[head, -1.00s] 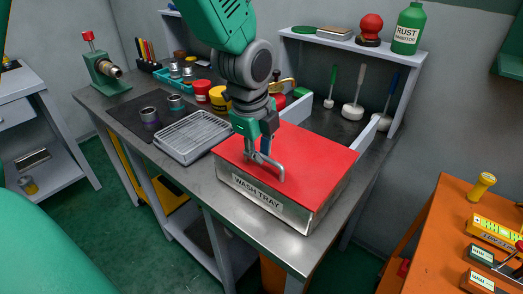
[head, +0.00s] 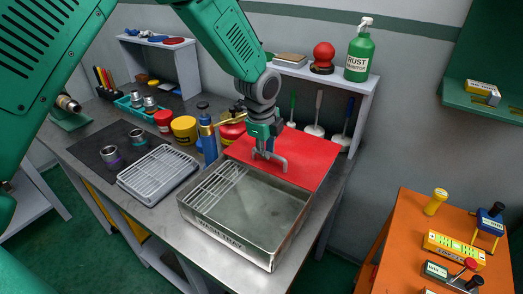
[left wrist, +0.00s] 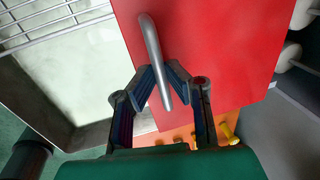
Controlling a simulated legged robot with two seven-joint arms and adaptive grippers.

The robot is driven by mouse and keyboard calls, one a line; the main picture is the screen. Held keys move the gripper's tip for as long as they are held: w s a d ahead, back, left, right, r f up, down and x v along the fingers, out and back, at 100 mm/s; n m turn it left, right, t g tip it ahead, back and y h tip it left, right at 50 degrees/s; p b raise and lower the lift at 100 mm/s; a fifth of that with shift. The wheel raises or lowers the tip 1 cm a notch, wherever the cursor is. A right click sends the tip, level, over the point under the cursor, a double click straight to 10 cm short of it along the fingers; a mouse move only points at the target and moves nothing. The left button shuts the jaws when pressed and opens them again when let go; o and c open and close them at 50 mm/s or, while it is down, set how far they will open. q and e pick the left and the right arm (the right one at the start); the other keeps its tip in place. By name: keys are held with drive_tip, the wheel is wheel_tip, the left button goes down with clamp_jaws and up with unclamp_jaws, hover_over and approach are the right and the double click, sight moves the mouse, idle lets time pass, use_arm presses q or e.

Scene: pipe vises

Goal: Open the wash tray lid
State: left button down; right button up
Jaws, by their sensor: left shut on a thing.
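The wash tray (head: 282,248) is a metal box at the front of the bench in the head view, its inside open to view with a wire rack at its left. Its red lid (head: 308,160) is at the tray's back edge, off most of the opening; whether it touches the rim is unclear. My left gripper (head: 263,153) is shut on the lid's grey bar handle (head: 279,162). In the left wrist view the fingers (left wrist: 160,80) close around the handle (left wrist: 150,40), with the red lid (left wrist: 225,50) behind and the tray (left wrist: 75,70) at left. My right gripper is not visible.
A grey wire basket (head: 157,175) stands left of the tray. A blue bottle (head: 208,143) and yellow jar (head: 184,130) stand behind it. An orange table (head: 400,245) is at right.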

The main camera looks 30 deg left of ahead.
use_arm(q)
drive_tip(key=shift+w+f, duration=0.1)
drive_tip(key=shift+w, duration=0.5)
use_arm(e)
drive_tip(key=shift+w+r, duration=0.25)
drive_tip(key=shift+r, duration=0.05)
use_arm(q)
drive_tip(key=c, duration=1.6)
unclamp_jaws()
drive_tip(key=shift+a, duration=0.1)
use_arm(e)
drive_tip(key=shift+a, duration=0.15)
use_arm(q)
drive_tip(key=shift+a, duration=0.1)
drive_tip(key=shift+r, duration=0.2)
wheel_tip(320, 180, up, 11)
drive_tip(key=s, duration=0.2)
drive_tip(key=shift+a, duration=0.15)
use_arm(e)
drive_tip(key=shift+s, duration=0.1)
